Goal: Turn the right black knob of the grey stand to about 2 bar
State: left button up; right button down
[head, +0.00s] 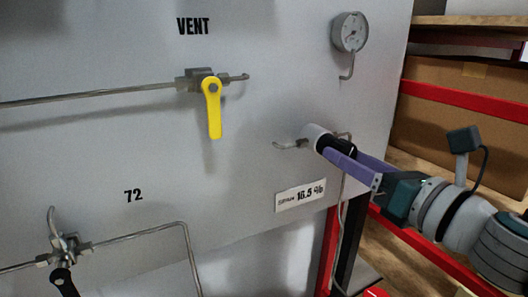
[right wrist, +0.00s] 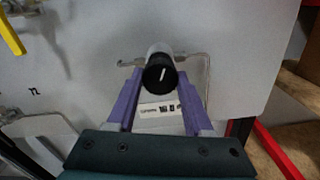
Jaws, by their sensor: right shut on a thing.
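The grey stand's panel (head: 250,120) fills most of the head view. The black knob (head: 341,146) sits on a pale round body at the panel's right side. It also shows in the right wrist view (right wrist: 158,78), with a white mark pointing nearly straight up. My right gripper (head: 335,150) comes in from the right, its purple fingers shut on the knob, one on each side in the right wrist view (right wrist: 158,86). A round gauge (head: 349,32) sits above the knob; its needle is too small to read. My left gripper is not in view.
A yellow lever (head: 211,105) hangs under the VENT label at the left. A black-handled valve (head: 63,270) is at the lower left. Thin metal pipes run along the panel. A red-framed shelf with a cardboard box (head: 450,105) stands behind at the right.

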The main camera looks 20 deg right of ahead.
jog(key=m+p, duration=0.4)
jog(key=m, duration=2.1)
jog(key=shift+r, duration=0.1)
jog(key=shift+m, duration=0.3)
jog(key=shift+c, duration=1.5)
grip_release()
